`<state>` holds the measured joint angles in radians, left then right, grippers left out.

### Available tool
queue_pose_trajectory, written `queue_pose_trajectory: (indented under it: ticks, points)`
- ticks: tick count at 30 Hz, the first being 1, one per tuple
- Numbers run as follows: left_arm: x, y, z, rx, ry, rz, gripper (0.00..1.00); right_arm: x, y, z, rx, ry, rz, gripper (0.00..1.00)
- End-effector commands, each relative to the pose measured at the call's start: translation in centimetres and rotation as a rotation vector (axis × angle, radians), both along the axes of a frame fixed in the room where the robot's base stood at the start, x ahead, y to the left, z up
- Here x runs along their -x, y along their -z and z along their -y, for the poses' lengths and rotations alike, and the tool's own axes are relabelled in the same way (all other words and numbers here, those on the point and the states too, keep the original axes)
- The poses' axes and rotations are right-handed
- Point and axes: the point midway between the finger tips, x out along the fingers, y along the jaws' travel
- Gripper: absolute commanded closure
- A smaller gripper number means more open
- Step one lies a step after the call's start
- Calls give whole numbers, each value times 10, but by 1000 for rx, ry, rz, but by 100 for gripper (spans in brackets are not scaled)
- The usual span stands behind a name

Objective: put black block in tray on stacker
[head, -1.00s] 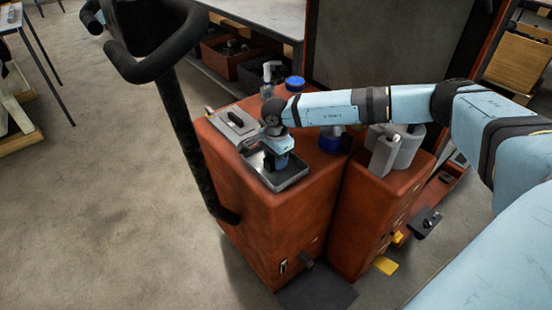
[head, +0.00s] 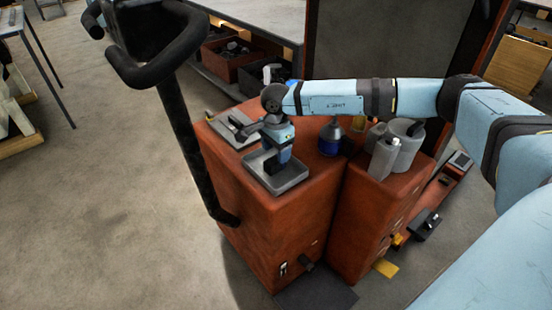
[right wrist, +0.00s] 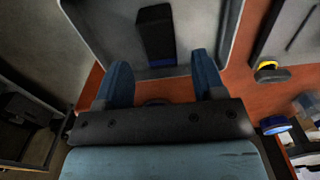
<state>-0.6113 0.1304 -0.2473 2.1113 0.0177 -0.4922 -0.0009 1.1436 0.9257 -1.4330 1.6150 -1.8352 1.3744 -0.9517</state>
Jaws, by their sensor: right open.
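The black block (right wrist: 154,36) lies in the grey tray (right wrist: 98,22) in the right wrist view, with a blue patch by its near end. It sits ahead of and between my fingertips, apart from them. In the head view, the tray (head: 292,178) rests on top of the orange-red stacker (head: 262,225), and the block is a small dark shape, partly hidden by my gripper. My right gripper (head: 281,157) is over the tray, pointing down, open and empty. Its fingers also show in the right wrist view (right wrist: 160,78). My left gripper is not seen.
A grey plate with a dark piece (head: 236,128) lies beside the tray. A blue-based bottle (head: 331,140) stands to the right, with grey cylinders (head: 398,148) beyond. The stacker's black handle (head: 165,65) rises at the left.

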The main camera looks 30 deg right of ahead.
Motion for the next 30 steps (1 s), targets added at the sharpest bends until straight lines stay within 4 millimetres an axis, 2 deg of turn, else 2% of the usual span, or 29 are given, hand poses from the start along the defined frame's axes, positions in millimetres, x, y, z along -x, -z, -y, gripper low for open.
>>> queue_pose_trajectory:
  ticks: [3, 9, 13, 16, 17, 19, 20, 21, 23, 24, 27, 30]
  points:
    - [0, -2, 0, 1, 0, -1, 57, 0, -28, 0, 1, 0, 3, 37]
    - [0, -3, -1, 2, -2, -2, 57, 0, -59, 0, 0, 1, 1, 37]
    - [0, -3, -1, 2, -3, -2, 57, 1, -68, -2, -5, 0, 0, 37]
    - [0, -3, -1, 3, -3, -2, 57, 7, -59, -25, -75, 0, -16, 37]
    - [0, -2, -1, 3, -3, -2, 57, 11, -53, -38, -117, 2, -26, 37]
    - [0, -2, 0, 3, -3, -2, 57, 25, -36, -81, -258, 20, -60, 37]
    - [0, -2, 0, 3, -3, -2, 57, 34, -28, -104, -335, 36, -82, 37]
    - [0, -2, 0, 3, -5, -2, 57, 46, -21, -135, -446, 66, -117, 37]
    - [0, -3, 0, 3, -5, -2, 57, 67, -15, -183, -628, 129, -185, 37]
    - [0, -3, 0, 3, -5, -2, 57, 80, -14, -212, -747, 186, -237, 37]
    - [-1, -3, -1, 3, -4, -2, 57, 109, -23, -272, -1029, 361, -388, 37]
    - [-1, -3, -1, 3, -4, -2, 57, 128, -40, -311, -1283, 582, -564, 37]
